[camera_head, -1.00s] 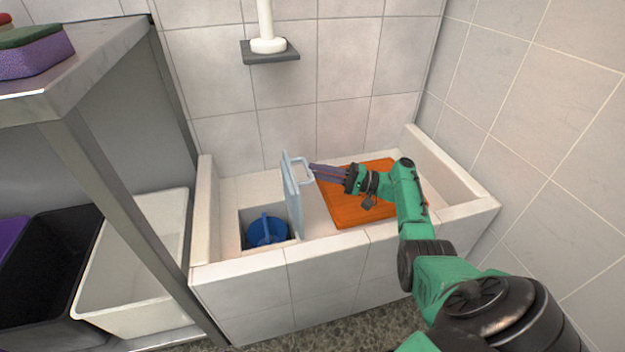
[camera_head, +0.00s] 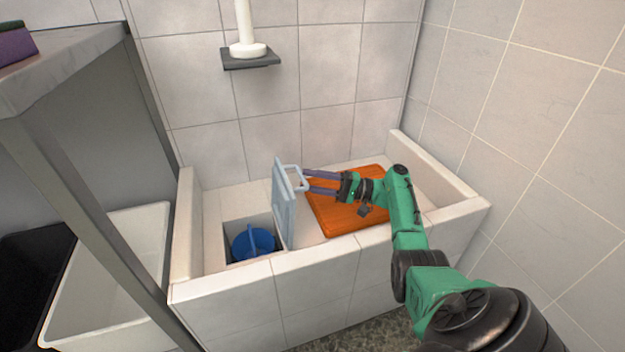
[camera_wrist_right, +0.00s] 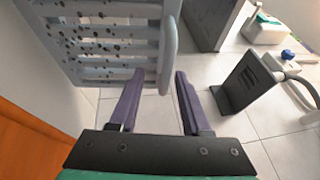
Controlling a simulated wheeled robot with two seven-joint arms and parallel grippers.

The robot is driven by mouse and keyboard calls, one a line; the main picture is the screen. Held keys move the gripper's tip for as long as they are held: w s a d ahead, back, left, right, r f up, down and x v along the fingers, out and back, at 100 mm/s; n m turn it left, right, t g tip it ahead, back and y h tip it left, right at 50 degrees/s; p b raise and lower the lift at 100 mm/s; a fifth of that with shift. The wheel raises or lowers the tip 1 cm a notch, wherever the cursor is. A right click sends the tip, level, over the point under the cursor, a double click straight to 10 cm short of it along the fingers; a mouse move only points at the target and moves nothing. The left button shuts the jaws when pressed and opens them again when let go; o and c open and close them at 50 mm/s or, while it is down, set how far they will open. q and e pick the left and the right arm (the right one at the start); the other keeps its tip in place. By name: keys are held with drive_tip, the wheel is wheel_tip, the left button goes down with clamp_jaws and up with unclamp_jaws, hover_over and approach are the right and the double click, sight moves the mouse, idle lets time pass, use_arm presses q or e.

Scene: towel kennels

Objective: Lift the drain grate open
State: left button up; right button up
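The light blue-grey drain grate (camera_head: 285,205) stands upright on edge at the right side of the square drain opening (camera_head: 228,240) in the basin floor. Its loop handle (camera_head: 293,172) faces right, toward my right gripper. A blue round part with a raised bar (camera_head: 252,243) sits in the opening. My right gripper (camera_head: 305,180) has its purple fingers spread apart, with the tips close at the handle. In the right wrist view the slatted grate (camera_wrist_right: 100,40) fills the upper left, and the gripper (camera_wrist_right: 162,74) is open around or just short of its handle bar. My left gripper is out of view.
An orange slab (camera_head: 345,215) lies on the basin floor under my right arm. The tiled basin wall (camera_head: 320,275) runs along the front. A grey metal shelf (camera_head: 80,170) with a white bin (camera_head: 115,270) stands at left. A small dark wall ledge (camera_head: 250,60) holds a white object.

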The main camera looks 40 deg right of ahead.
drive_tip(key=shift+r, duration=0.15)
drive_tip(key=shift+o, duration=0.7)
wheel_tip(320, 180, up, 12)
drive_tip(key=w+p, duration=0.1)
drive_tip(key=p, duration=0.5)
drive_tip(key=shift+d+r+p, duration=0.25)
drive_tip(key=shift+p, duration=0.15)
drive_tip(key=r, duration=0.2)
drive_tip(key=s+r+p, duration=0.1)
drive_tip(key=r, duration=0.3)
drive_tip(key=shift+s+a+r+p, duration=0.15)
drive_tip(key=shift+s+r+p, duration=0.1)
drive_tip(key=shift+r+p, duration=0.15)
drive_tip(key=shift+c, duration=0.7)
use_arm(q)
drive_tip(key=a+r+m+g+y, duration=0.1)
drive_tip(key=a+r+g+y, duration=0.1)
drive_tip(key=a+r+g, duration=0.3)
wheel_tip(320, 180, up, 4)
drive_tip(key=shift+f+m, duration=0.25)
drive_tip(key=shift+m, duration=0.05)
use_arm(e)
drive_tip(key=shift+w+r, duration=0.2)
drive_tip(key=shift+r, duration=0.25)
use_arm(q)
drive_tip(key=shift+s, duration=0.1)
use_arm(e)
drive_tip(key=shift+a+f, duration=0.1)
